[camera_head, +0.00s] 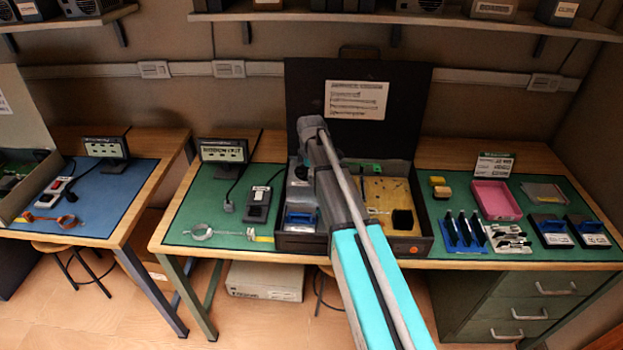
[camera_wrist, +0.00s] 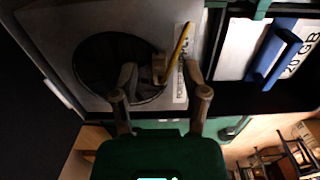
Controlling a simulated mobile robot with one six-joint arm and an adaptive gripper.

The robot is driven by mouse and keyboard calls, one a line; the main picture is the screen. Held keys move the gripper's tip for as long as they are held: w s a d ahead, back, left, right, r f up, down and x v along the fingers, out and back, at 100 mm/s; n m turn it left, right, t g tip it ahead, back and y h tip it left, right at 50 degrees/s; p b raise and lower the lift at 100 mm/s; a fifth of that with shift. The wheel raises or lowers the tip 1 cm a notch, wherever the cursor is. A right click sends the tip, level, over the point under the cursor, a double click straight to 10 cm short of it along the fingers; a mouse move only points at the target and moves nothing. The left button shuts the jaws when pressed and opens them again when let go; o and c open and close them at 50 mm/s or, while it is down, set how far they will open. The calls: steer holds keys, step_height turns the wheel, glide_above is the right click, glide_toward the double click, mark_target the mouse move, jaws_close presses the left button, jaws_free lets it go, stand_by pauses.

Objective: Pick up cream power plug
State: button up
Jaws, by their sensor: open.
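In the wrist view, a small tan block with a thin yellow lead (camera_wrist: 179,48) beside it appears to be the cream power plug (camera_wrist: 159,68). It lies over the edge of a round black fan grille (camera_wrist: 95,65) on a grey metal box (camera_wrist: 50,35). My gripper (camera_wrist: 162,76) is open, with one fingertip on each side of the plug. I cannot tell whether either finger touches it. In the head view, my arm reaches over the open black case (camera_head: 417,240) and hides the plug and fingertips.
A blue-handled unit (camera_wrist: 275,52) marked 20 GB sits right of the grey box. The case's raised lid (camera_head: 310,90) stands behind my arm.

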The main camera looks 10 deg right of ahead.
steer(key=c, duration=0.8)
steer(key=shift+r, duration=0.2)
step_height(320, 180, up, 2)
steer(key=p, duration=0.2)
steer(key=shift+r+p, duration=0.15)
steer(key=shift+p, duration=0.2)
steer(key=s+r+p, duration=1)
steer(key=s, duration=0.4)
steer(key=shift+r, duration=0.15)
stand_by(0.4)
